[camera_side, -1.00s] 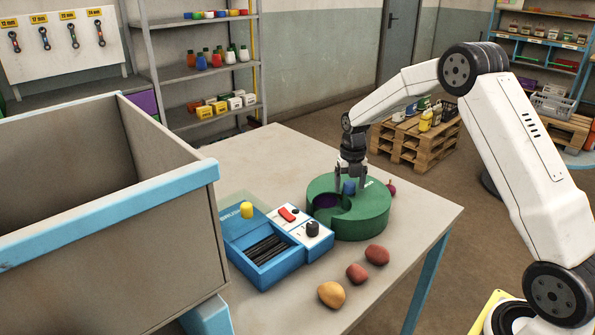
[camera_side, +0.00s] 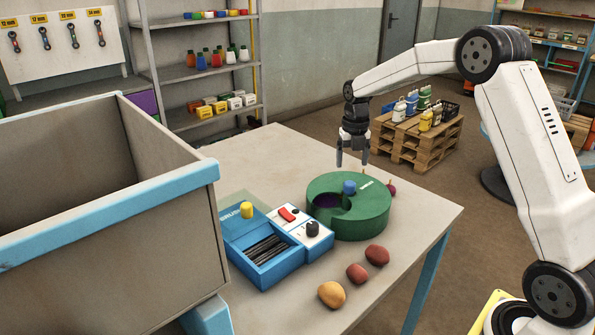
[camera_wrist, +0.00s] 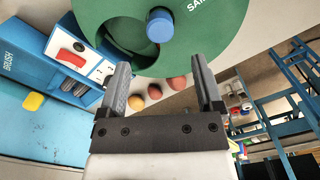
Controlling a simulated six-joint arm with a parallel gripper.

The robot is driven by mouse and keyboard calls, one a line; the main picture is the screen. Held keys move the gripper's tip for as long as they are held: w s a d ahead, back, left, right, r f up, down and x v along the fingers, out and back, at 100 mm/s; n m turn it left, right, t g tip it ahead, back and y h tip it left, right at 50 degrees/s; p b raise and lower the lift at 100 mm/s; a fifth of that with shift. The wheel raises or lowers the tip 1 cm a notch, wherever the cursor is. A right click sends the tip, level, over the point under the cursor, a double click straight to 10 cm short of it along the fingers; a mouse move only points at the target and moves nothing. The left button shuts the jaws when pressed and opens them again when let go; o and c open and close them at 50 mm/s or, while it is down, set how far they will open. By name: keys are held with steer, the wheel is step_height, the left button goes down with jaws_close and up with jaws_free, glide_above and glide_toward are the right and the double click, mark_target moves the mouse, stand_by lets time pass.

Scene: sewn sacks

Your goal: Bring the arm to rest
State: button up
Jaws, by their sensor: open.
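My gripper (camera_side: 352,158) is open and empty, raised above the green round block (camera_side: 362,222) on the table. In the wrist view its two fingers (camera_wrist: 160,92) stand well apart with nothing between them. The green block has a blue knob (camera_side: 349,187) on top and a dark purple opening in its left side. The knob also shows in the wrist view (camera_wrist: 160,26), beyond the fingers.
A blue box with dark sticks (camera_side: 265,255) and a white switch panel (camera_side: 300,226) stand left of the block. A large grey bin (camera_side: 185,205) stands at left.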

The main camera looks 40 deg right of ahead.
steer(key=shift+s+a+m, duration=0.35)
steer(key=shift+a+m, duration=0.25)
steer(key=shift+m, duration=0.1)
steer(key=s+a+f+m+t, duration=0.1)
steer(key=s+a+f+m, duration=0.1)
steer(key=s+a+m, duration=0.5)
steer(key=s+a+f+m+t, duration=0.1)
steer(key=s+a+f+m, duration=0.1)
steer(key=s+a+m, duration=0.6)
steer(key=shift+s+a+f+m+t, duration=0.35)
steer(key=shift+s+m, duration=2.5)
steer(key=shift+m, duration=3.55)
